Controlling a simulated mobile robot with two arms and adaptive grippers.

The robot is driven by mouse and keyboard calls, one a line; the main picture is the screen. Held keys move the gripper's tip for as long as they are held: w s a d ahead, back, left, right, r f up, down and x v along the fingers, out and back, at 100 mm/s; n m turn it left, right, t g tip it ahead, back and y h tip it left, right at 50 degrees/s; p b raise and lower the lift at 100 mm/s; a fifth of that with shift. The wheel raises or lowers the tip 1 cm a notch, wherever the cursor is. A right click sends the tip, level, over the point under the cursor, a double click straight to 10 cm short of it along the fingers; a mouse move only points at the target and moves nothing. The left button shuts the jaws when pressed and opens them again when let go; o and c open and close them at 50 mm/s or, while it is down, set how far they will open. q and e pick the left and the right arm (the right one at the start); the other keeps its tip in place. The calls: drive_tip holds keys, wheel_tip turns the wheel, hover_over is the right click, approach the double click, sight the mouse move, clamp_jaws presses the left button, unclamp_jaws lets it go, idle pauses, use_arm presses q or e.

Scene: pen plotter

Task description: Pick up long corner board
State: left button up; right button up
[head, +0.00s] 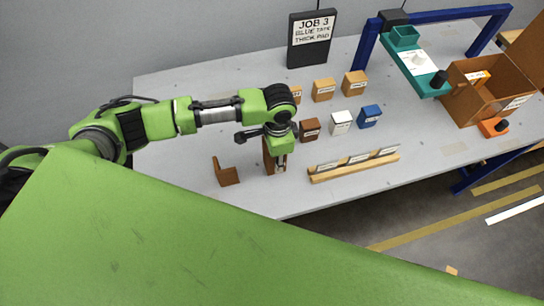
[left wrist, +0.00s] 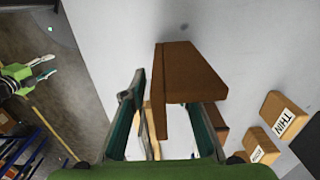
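The long corner board is a brown L-shaped piece standing on the table under my left gripper (head: 280,166). In the head view its brown side (head: 268,156) shows just left of the fingers, which partly cover it. In the left wrist view the long corner board (left wrist: 188,72) lies ahead of my left gripper (left wrist: 168,100). The two fingers are apart, and the board's narrow flange shows in the gap between them; I cannot tell whether they touch it. My right gripper (left wrist: 42,68) shows small at the left wrist view's left edge, fingers apart and empty, over the floor.
A shorter brown corner board (head: 227,173) stands to the left. A wooden rack (head: 354,167) with labelled cards is to the right. Several small boxes, including a blue one (head: 370,116), stand behind. A job sign (head: 310,40) is at the back; the table's front edge is close.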

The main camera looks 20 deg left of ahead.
use_arm(q)
clamp_jaws()
drive_tip(key=shift+r, duration=0.15)
